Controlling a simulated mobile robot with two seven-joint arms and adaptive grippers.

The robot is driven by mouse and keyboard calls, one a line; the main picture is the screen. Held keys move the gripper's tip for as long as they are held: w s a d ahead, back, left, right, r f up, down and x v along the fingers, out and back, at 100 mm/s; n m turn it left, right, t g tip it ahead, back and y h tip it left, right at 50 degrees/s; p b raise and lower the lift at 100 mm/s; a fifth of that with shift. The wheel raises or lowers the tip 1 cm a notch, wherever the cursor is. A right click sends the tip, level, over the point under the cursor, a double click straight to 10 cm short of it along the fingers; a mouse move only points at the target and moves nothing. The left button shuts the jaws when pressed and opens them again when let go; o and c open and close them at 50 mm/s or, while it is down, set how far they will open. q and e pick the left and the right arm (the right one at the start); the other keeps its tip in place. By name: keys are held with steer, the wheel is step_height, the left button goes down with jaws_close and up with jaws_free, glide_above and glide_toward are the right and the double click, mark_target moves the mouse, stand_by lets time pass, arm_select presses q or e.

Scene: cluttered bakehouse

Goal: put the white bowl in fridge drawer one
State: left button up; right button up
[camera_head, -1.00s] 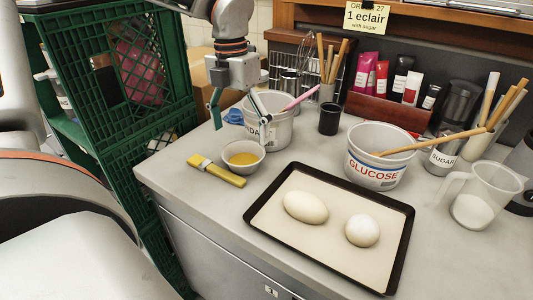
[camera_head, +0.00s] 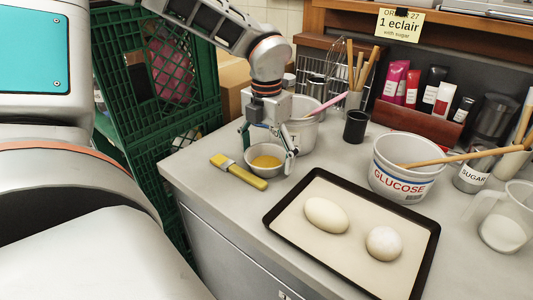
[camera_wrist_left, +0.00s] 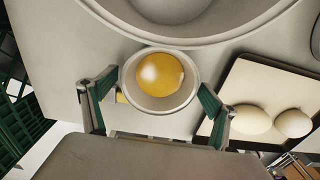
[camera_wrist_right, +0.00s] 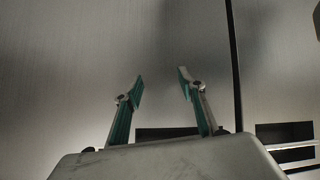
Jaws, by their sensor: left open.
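The small white bowl (camera_head: 265,172) stands on the counter with yellow egg-like liquid in it. My left gripper (camera_head: 268,153) is open above it, with one finger to each side of the bowl. In the left wrist view the bowl (camera_wrist_left: 160,103) sits between the open fingertips of the left gripper (camera_wrist_left: 158,100), and I cannot tell if they touch it. My right gripper (camera_wrist_right: 158,85) shows only in the right wrist view, open and empty, facing a grey metal front (camera_wrist_right: 60,60) with dark slots. Under the counter is a grey front (camera_head: 225,250); which drawer is drawer one is unclear.
A yellow-handled brush (camera_head: 238,171) lies left of the bowl. A large white tub (camera_head: 303,130) stands close behind it. A black-rimmed tray (camera_head: 290,251) with two dough pieces lies to the right. A glucose tub (camera_head: 400,185) and a green crate stack (camera_head: 130,190) flank the workspace.

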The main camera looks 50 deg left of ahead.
arm_select(q)
steer(key=c, duration=1.3)
steer(key=shift+c, duration=0.2)
